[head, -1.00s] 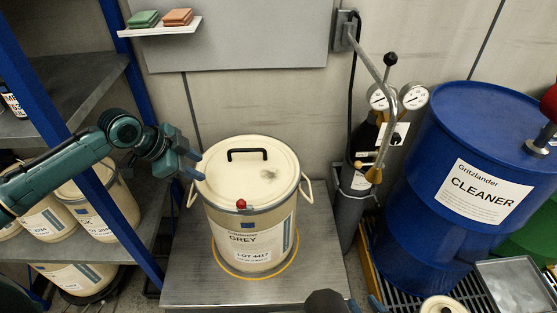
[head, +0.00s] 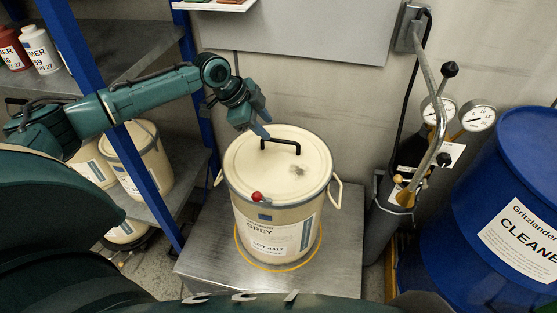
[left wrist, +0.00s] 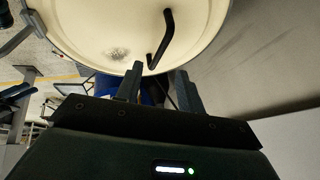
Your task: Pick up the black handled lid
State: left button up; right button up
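The cream lid (head: 262,165) with its black bar handle (head: 283,143) sits on top of the grey-labelled drum (head: 275,225). A dark smudge marks the lid near the handle. My left gripper (head: 262,129) is just above the lid's back edge, close to the left end of the handle. In the left wrist view its two fingers (left wrist: 159,88) are apart with nothing held between them. The handle (left wrist: 163,38) shows there just beyond the fingertips, its near end roughly in line with the gap. Whether a finger touches the lid I cannot tell. My right gripper is not in view.
The drum stands on a metal platform (head: 345,215) and has a red knob (head: 257,197) at the front and side handles. A blue post (head: 110,110) and shelves are at left. A gas cylinder with gauges (head: 478,118) and a blue cleaner barrel (head: 530,180) are at right.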

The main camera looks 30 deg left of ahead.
aim_at(277, 140)
pick_arm(q)
jog(key=shift+a+x, duration=0.15)
jog(key=shift+x, duration=1.3)
jog(key=shift+a+x, duration=0.1)
jog(key=shift+x, duration=1.4)
jog(key=shift+s+f, duration=0.15)
jog(key=shift+c, duration=0.6)
grip_shut()
